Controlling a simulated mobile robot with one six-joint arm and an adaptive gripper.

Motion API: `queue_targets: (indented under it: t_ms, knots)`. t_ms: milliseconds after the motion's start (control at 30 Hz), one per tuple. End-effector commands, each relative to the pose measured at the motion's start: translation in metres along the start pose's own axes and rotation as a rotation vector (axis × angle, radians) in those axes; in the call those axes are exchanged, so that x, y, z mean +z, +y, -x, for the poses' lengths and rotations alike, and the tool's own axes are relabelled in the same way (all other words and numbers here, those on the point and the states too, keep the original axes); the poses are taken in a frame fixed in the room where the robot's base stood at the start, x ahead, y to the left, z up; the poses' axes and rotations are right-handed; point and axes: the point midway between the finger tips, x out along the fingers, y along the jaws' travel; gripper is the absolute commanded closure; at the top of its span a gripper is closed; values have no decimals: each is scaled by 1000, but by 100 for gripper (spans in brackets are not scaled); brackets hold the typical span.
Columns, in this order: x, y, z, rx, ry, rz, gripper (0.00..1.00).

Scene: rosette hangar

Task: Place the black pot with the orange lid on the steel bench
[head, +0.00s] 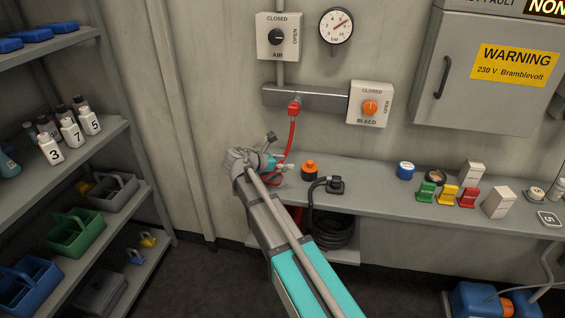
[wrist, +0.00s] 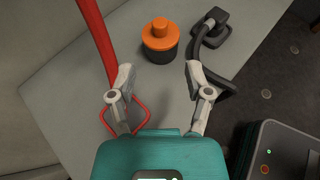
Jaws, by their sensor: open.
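The black pot with the orange lid (head: 309,171) stands upright on the grey steel bench (head: 395,190), near its left end. In the wrist view the pot (wrist: 160,45) stands on the bare bench top (wrist: 75,105), ahead of the fingers and roughly centred between them. My gripper (head: 280,155) is just left of the pot in the head view. In the wrist view my gripper (wrist: 158,70) has its two fingers spread, with nothing held between them. The pot is apart from both fingers.
A red hose (head: 291,130) hangs beside my gripper, close to the left finger in the wrist view. A black fitting with a hose (head: 335,186) stands right of the pot. Bench space is clear before the blue-lidded tin (head: 405,170) and coloured blocks (head: 447,194).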

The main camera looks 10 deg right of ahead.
Motion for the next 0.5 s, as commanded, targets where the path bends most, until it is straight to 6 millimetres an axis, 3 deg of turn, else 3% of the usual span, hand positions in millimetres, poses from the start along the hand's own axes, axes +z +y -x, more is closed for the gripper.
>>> queue_targets:
  t_ms: [267,500]
  knots:
    - [-3,-8,-4,-8,23,-38,35]
    - [-20,-48,-24,-73,161,-272,35]
